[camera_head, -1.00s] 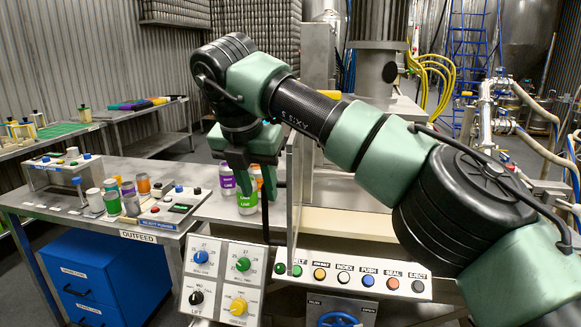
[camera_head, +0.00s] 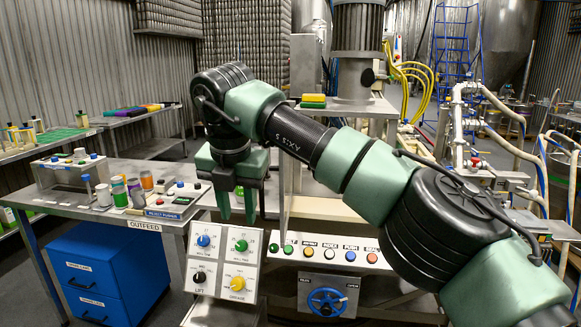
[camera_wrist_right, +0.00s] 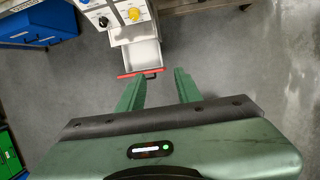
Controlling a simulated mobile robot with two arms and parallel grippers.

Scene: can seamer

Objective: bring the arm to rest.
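My right arm reaches across the head view from the lower right, with its elbow raised. Its green right gripper (camera_head: 237,218) points down, in front of the machine and just above the control panel with four knobs (camera_head: 221,258). In the right wrist view, the two fingers of this gripper (camera_wrist_right: 158,76) are apart with nothing between them. My left gripper is in neither view.
The outfeed table (camera_head: 143,225) at the left holds several cans (camera_head: 119,191) and a reject pusher box (camera_head: 172,203). A blue drawer cabinet (camera_head: 108,268) stands beneath. A button strip (camera_head: 325,252) and a blue handwheel (camera_head: 327,302) are below the arm. Pipes (camera_head: 458,130) stand at right.

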